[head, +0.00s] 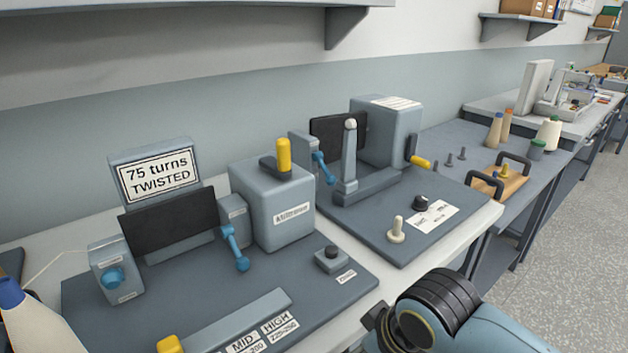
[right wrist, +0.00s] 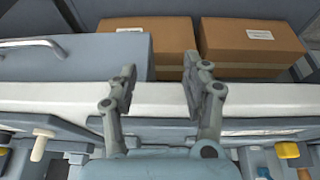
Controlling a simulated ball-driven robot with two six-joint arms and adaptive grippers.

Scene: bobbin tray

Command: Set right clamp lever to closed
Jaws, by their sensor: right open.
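Two blue clamp levers show in the head view. One lever (head: 235,250) hangs down to the right on the near machine, beside its dark panel. The other lever (head: 324,170) is on the far machine to the right, also slanting down. I cannot tell which one is the right clamp lever. My right arm reaches in at the lower right of the head view, away from both levers, and its fingers are not clear there. In the right wrist view my right gripper (right wrist: 160,82) is open and empty, over the white bench edge. My left gripper is not in view.
Yellow handles stick out from the near grey box (head: 272,205) and the far grey box (head: 385,135). A cream knob (head: 396,230) stands at the front of the far machine. Brown boxes (right wrist: 145,42) lie beyond the bench edge in the wrist view.

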